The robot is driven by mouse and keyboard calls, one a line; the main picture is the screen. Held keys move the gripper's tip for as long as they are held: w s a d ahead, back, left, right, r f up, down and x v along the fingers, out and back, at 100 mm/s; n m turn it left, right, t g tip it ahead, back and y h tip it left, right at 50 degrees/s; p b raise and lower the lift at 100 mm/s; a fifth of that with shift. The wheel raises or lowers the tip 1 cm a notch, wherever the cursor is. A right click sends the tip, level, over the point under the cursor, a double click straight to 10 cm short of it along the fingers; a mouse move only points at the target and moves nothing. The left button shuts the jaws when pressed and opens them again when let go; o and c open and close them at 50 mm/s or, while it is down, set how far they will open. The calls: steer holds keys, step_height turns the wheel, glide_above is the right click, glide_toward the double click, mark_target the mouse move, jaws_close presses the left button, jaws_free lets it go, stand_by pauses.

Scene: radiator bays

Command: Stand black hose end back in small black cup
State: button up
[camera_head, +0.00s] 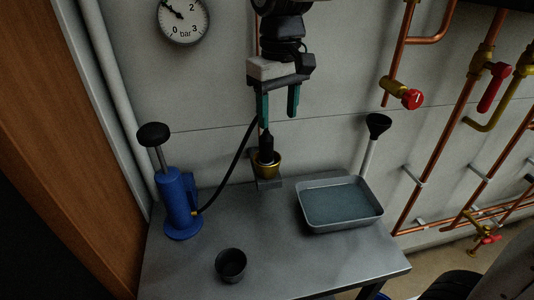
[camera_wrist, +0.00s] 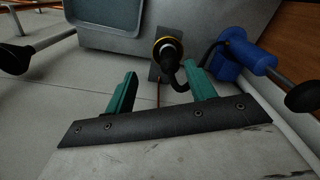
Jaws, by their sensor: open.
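The black hose end (camera_head: 267,144) stands upright in a brass-coloured fitting (camera_head: 266,168) at the table's back edge. Its black hose (camera_head: 232,160) loops down to the blue hand pump (camera_head: 178,205). The small black cup (camera_head: 231,265) stands on the table near the front and looks empty. My gripper (camera_head: 278,112) is open and empty above the hose end, with its left finger nearly over it. In the wrist view my gripper (camera_wrist: 161,76) points at the hose end (camera_wrist: 170,52), which shows beyond and between the fingertips, nearer the right one. The black cup is not seen there.
A grey metal tray (camera_head: 345,224) sits on the table's right side. Copper pipes with red valve handles (camera_head: 411,98) run along the wall at right. A pressure gauge (camera_head: 184,18) hangs at upper left.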

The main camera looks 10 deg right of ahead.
mark_target(267, 132)
steer(key=shift+w+a+f, duration=0.2)
steer(key=shift+w+a, duration=0.2)
steer(key=shift+a, duration=0.15)
steer(key=shift+w+a+f, duration=0.2)
steer(key=shift+w+a, duration=0.2)
steer(key=shift+a, duration=0.1)
step_height(267, 132, down, 8)
steer(key=shift+r, duration=0.2)
jaws_close()
steer(key=shift+r, duration=0.1)
